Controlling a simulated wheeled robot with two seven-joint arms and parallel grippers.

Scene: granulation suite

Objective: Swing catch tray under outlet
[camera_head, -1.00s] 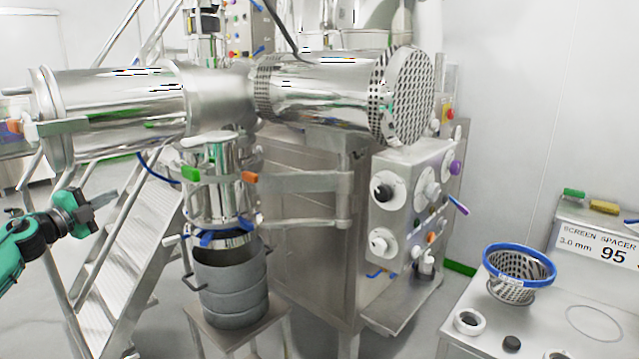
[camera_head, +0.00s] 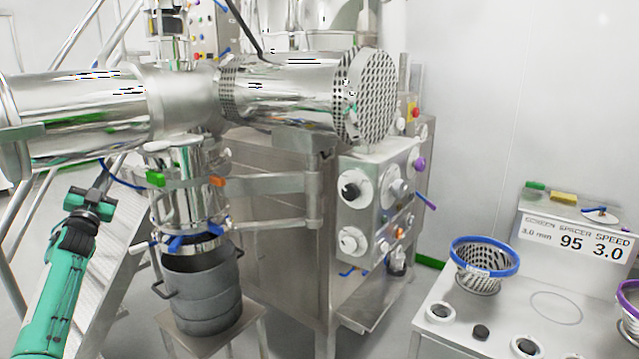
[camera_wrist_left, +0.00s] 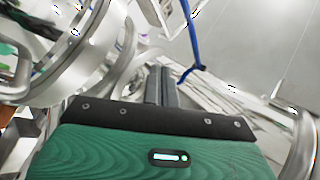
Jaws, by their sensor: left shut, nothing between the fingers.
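The steel outlet housing (camera_head: 185,200) hangs below the large horizontal steel cylinder, with blue clamp handles around its lower end. A grey bin (camera_head: 203,300) with side handles stands right below it on a small steel stand. I cannot pick out a separate catch tray. My left gripper (camera_head: 103,174) is left of the housing, pointing up and away, apart from the housing and bin. Its fingers, seen in the left wrist view (camera_wrist_left: 161,86), are shut and empty. My right gripper is out of view.
A hinged steel arm (camera_head: 265,186) runs from the housing to the machine cabinet. A control panel (camera_head: 375,205) is on the cabinet. Steel stairs (camera_head: 110,260) stand behind my left arm. A bench (camera_head: 455,335) at the right holds a blue-rimmed screen basket (camera_head: 480,265).

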